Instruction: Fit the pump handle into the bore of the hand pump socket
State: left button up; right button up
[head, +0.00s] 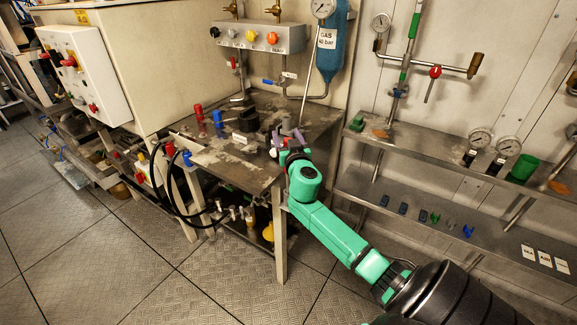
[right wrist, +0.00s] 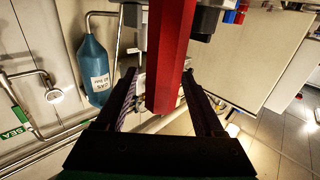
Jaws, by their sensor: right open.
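My right gripper (head: 289,139) is at the right front part of the metal workbench, at the end of my green arm. In the right wrist view its two dark fingers (right wrist: 160,78) stand apart, open. A red, flat-sided bar (right wrist: 172,50), which looks like the pump handle, comes down from the top edge and ends between the fingers in the picture. I cannot tell if it touches them. A dark block (head: 248,120) stands on the bench just left of the gripper; I cannot tell if it is the hand pump socket. No bore shows clearly. My left gripper is out of view.
The metal workbench (head: 225,168) also carries red and blue upright fittings (head: 200,113) on its left. A blue gas bottle (head: 330,50) and a valve panel (head: 258,37) are behind it. Shelves (head: 440,158) with small parts stand to the right. Black hoses hang at the bench's left front.

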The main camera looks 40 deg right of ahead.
jog(key=shift+w+d, duration=0.15)
jog(key=shift+w, duration=0.1)
jog(key=shift+s, duration=0.15)
grip_shut()
dwell(1.0)
